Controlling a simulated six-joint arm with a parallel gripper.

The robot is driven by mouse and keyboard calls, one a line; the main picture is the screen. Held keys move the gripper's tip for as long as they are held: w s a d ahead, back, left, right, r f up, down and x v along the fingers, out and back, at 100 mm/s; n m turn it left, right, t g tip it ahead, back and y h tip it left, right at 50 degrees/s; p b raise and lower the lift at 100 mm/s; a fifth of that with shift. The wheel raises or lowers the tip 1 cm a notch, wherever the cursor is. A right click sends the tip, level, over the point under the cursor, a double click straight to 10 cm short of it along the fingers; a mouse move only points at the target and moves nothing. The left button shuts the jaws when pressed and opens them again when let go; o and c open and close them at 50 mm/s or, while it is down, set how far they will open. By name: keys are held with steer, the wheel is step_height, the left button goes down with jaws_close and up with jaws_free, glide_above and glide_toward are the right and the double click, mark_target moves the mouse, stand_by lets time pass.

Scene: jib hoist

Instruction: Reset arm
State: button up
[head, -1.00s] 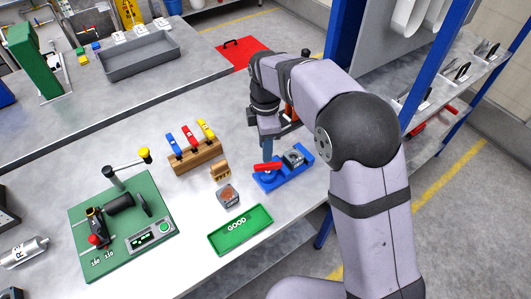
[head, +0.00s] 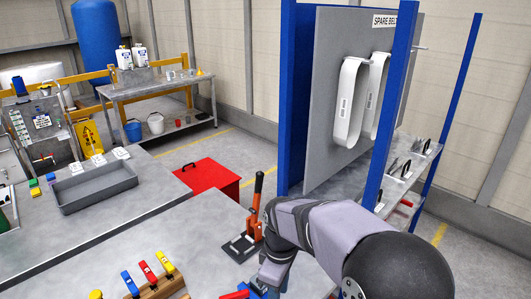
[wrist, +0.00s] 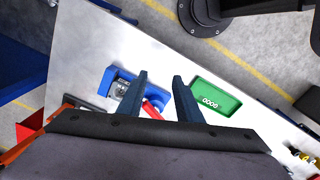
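My gripper (wrist: 161,76) shows in the wrist view with its two dark fingers spread apart and nothing held between them. Beyond the fingers, and apart from them as far as I can tell, is a blue fixture (wrist: 113,76) with a red handle (wrist: 152,111). The green GOOD tray (wrist: 215,97) lies to the right of the fingers. In the head view the end of my arm is at the lower edge, so the fingertips are cut off. The red handle (head: 235,295) is just at that edge.
An orange-handled lever tool (head: 256,205) stands on the bench just left of my arm. A red cabinet (head: 208,180), a grey tray (head: 95,187) and yellow, red and blue-handled tools (head: 147,272) are further left. A blue-framed rack (head: 297,100) stands behind my arm.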

steer(key=s+d+f+m, duration=0.3)
steer(key=s+d+m, duration=0.9)
steer(key=s+m, duration=0.1)
steer(key=shift+s+f, duration=0.3)
steer(key=shift+s, duration=0.6)
